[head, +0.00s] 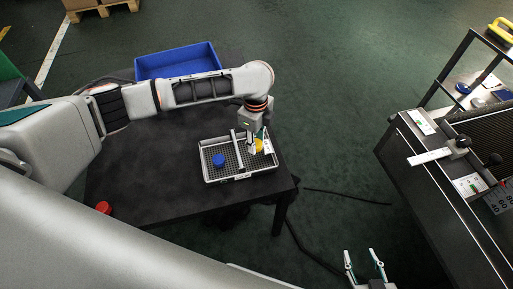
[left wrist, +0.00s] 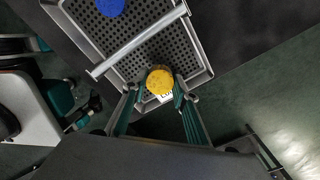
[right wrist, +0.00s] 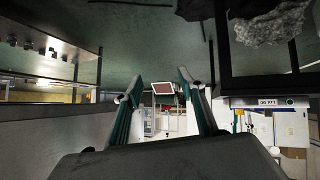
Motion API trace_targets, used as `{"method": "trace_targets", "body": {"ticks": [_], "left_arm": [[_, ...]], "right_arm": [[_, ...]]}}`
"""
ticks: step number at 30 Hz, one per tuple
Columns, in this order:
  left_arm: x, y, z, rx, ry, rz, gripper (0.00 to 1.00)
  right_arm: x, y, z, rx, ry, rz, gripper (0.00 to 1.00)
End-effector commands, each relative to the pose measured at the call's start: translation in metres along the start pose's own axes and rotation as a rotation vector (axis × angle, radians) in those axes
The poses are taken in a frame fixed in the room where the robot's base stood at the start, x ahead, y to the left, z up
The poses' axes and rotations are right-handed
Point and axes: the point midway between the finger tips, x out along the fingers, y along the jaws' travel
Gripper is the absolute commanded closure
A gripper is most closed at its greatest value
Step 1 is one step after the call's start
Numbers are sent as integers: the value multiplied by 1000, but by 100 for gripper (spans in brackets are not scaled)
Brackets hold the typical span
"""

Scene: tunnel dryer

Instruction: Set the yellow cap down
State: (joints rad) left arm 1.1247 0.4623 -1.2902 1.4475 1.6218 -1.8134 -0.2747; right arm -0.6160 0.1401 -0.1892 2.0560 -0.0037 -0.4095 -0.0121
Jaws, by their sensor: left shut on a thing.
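The yellow cap (head: 258,145) is between the fingers of my left gripper (head: 255,150), over the right compartment of a perforated grey tray (head: 240,178). In the left wrist view the yellow cap (left wrist: 159,81) sits between the fingertips of my left gripper (left wrist: 158,92), which is shut on it. I cannot tell whether the cap touches the tray floor. A blue cap (head: 218,160) lies in the tray's left compartment, across the divider bar (left wrist: 135,45). My right gripper (head: 365,268) is open and empty, away from the table.
The tray stands on a black table (head: 150,165). A blue bin (head: 178,62) is at its back and a red cap (head: 103,208) near its front left. A machine with a dark belt (head: 485,130) stands at the right, across open floor.

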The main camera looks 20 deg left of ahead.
Motion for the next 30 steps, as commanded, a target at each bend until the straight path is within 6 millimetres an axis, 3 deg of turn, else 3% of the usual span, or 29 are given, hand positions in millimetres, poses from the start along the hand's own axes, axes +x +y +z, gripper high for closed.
{"method": "trace_targets", "body": {"ticks": [1, 6, 12, 19, 20, 21, 30], "left_arm": [[18, 4, -1, 0, 2, 11, 82], [42, 3, -1, 1, 1, 9, 82], [39, 1, 0, 1, 0, 2, 82], [43, 1, 0, 0, 0, 3, 82], [42, 1, 0, 0, 0, 3, 64], [42, 1, 0, 0, 0, 3, 55], [42, 1, 0, 0, 0, 3, 55]], "right_arm": [[2, -3, 10, -1, -13, -4, 60], [3, -5, 14, -5, -15, -7, 60], [3, 0, 0, -11, 10, -2, 60], [4, 1, -1, -13, 11, -2, 60], [5, 1, 0, -13, 10, -2, 60], [5, 0, 0, -13, 9, -2, 60], [5, -1, 3, -9, 5, -3, 60]]}}
